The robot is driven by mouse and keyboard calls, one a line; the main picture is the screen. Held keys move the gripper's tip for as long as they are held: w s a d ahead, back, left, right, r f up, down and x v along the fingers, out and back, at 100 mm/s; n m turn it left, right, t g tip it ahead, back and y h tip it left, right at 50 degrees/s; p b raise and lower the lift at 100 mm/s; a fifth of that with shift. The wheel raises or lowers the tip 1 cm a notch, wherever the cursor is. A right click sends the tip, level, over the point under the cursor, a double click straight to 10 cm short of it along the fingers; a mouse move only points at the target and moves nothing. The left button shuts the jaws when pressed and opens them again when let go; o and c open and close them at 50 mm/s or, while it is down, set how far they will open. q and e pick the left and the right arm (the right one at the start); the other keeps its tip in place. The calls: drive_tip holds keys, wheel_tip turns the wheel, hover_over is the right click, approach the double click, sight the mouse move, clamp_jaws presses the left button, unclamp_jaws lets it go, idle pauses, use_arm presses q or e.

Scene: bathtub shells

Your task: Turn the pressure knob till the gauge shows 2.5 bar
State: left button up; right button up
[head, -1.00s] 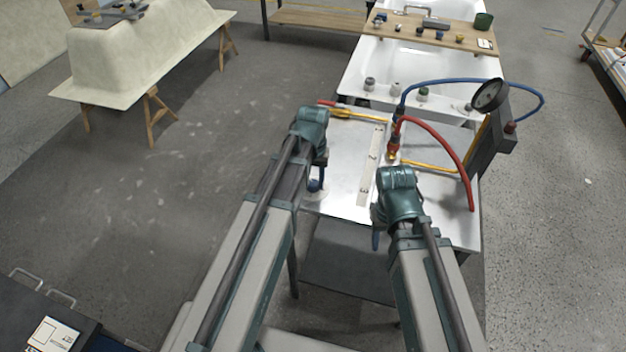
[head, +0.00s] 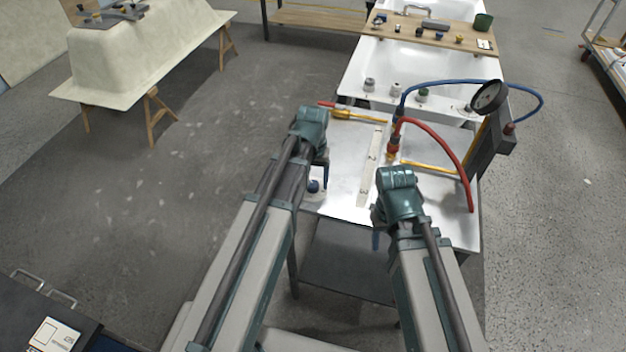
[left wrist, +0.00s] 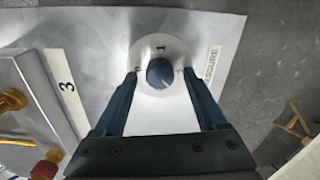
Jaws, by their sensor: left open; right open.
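The pressure knob (left wrist: 160,73) is a round dark blue knob on a white dial disc (left wrist: 143,52) in the left wrist view. A partly covered label ending in "ESSURE" (left wrist: 211,66) lies beside it. My left gripper (left wrist: 159,76) is open, one finger on each side of the knob, with gaps visible. In the head view, the knob (head: 314,186) shows at the bench's left edge, beside my left gripper (head: 326,173). The gauge (head: 487,96) is a round dark dial at the right; its reading is too small to tell. My right gripper (head: 376,240) hangs at the bench's front edge, its fingers mostly hidden.
The metal bench (head: 345,150) carries a red hose (head: 455,150), a blue hose (head: 440,83), yellow-handled fittings (head: 355,115) and a numbered strip (head: 370,165). White tub shells (head: 400,65) stand behind. Open floor lies left.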

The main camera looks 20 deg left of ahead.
sight(314, 185)
use_arm(q)
wheel_tip(314, 185, up, 13)
drive_tip(key=p, duration=1.3)
drive_tip(key=shift+r, duration=0.2)
use_arm(e)
wheel_tip(314, 185, up, 13)
drive_tip(key=shift+r, duration=0.2)
use_arm(q)
drive_tip(key=s+d+f+m+b, duration=0.1)
drive_tip(key=s+d+m+b, duration=0.1)
drive_tip(key=s+d, duration=0.3)
drive_tip(key=s+d+f+m+y+b, duration=0.1)
drive_tip(key=s+d+f+m, duration=0.1)
drive_tip(key=s+d, duration=0.3)
drive_tip(key=s+m, duration=0.1)
drive_tip(key=s, duration=0.3)
drive_tip(key=shift+s+d+f+b, duration=0.2)
drive_tip(key=shift+f+b, duration=0.05)
drive_tip(key=shift+b, duration=0.1)
use_arm(e)
wheel_tip(314, 185, down, 4)
drive_tip(key=shift+r, duration=0.2)
idle(0.6)
